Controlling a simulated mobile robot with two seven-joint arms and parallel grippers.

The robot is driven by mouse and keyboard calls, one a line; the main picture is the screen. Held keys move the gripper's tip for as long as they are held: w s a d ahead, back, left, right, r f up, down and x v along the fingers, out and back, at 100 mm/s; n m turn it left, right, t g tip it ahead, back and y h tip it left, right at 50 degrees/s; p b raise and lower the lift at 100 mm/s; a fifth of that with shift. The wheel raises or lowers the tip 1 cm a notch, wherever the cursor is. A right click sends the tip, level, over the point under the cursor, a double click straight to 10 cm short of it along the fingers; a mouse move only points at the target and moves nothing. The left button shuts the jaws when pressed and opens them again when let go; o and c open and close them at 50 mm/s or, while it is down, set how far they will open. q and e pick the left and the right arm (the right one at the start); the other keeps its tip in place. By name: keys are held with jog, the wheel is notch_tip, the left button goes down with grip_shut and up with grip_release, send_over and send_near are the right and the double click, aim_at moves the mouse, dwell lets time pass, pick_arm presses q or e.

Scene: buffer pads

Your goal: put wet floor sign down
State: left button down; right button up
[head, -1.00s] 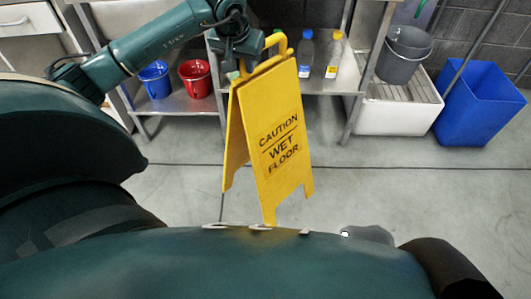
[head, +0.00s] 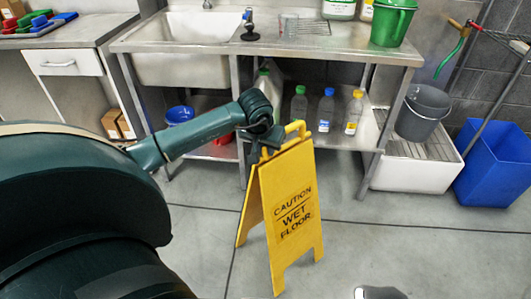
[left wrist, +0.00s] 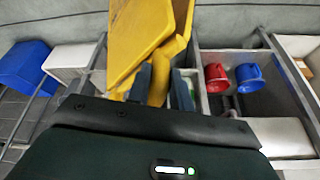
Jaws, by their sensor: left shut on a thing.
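The yellow wet floor sign (head: 291,212) stands upright in the middle of the head view, its two panels spread apart at the bottom. Its lettered face is turned toward me. My left gripper (head: 272,138) is at the top of the sign and is shut on its yellow handle (head: 297,128). In the left wrist view the sign (left wrist: 138,42) rises from between the dark fingers of the left gripper (left wrist: 160,86). The sign's feet are close to the floor, but I cannot tell whether they touch it. My right gripper is not in view.
A steel sink table (head: 290,45) stands behind the sign, with bottles (head: 326,110) on its lower shelf. A grey bucket (head: 422,110) sits over a white basin (head: 405,168), beside a blue bin (head: 495,160).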

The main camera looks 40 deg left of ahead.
aim_at(265, 154)
pick_arm(q)
jog(key=shift+w+f, duration=0.1)
jog(key=shift+f, duration=0.7)
jog(key=shift+f+b, duration=0.35)
jog(key=shift+b, duration=0.1)
jog(key=shift+f, duration=0.1)
jog(key=shift+s+f, duration=0.15)
jog(key=shift+s, duration=0.05)
jog(key=c, duration=1.7)
grip_release()
jog(key=shift+s+f, duration=0.15)
jog(key=shift+f, duration=0.1)
jog(key=o, duration=0.3)
jog(key=shift+f, duration=0.1)
jog(key=shift+o, duration=0.7)
jog(key=shift+w+r, duration=0.2)
